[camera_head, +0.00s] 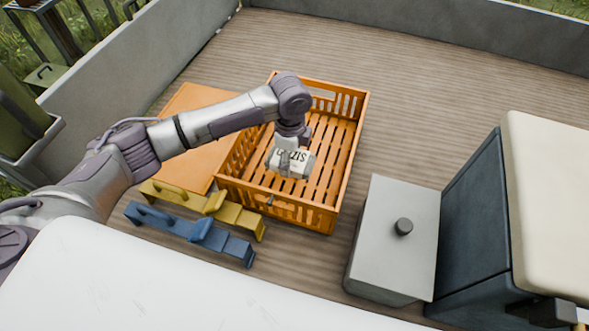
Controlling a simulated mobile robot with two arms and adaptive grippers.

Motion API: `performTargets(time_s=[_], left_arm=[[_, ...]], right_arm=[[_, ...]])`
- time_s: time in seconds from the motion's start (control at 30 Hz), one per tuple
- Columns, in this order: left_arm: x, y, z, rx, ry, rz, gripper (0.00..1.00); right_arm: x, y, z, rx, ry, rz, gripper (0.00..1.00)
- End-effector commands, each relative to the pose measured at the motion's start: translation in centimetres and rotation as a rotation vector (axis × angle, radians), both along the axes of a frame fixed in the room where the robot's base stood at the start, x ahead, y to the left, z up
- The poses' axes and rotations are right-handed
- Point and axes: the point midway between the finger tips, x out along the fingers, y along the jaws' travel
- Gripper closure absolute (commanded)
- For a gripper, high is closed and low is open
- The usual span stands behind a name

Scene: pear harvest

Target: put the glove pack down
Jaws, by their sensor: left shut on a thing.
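My left arm comes in from the left, and its gripper (291,168) points down inside the outline of an orange slatted crate (350,165). The gripper is shut on a small white pack with dark lettering, the glove pack (299,157). The fingers partly hide the pack. The pack is over the crate's slatted floor; I cannot tell whether it touches the floor. The crate looks otherwise empty. My right gripper is not in view.
An orange board (190,130) lies left of the crate. Yellow (240,217) and blue (215,238) bracket-like pieces lie in front of it. A grey box with a knob (395,260) stands at right, beside a dark blue cabinet (475,220). The wooden deck behind the crate is clear.

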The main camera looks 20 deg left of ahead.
Motion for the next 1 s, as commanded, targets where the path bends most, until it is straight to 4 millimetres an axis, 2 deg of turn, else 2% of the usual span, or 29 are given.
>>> performTargets(time_s=[0.1, 0.37, 0.53, 0.9, 0.93, 1.0], left_arm=[[-0.1, 0.0, -2.3, 0.000, 0.002, 0.003, 0.63], [-0.1, 0.0, -4.5, 0.000, 0.001, 0.003, 0.63], [-0.1, 0.0, -7.0, 0.001, 0.002, 0.003, 0.63], [-0.1, 0.0, -7.5, 0.000, 0.000, 0.004, 0.63], [-0.1, 0.0, -7.6, 0.000, 0.000, 0.004, 0.26], [-0.1, 0.0, -7.5, 0.000, 0.000, 0.004, 0.15]], right_arm=[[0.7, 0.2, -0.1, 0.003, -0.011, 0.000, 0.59], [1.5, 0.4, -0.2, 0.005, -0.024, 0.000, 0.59], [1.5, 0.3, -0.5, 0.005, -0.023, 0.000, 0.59], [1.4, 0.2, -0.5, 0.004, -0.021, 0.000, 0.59], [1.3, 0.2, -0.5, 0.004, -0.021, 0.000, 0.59], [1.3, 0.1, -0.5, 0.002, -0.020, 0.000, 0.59]])
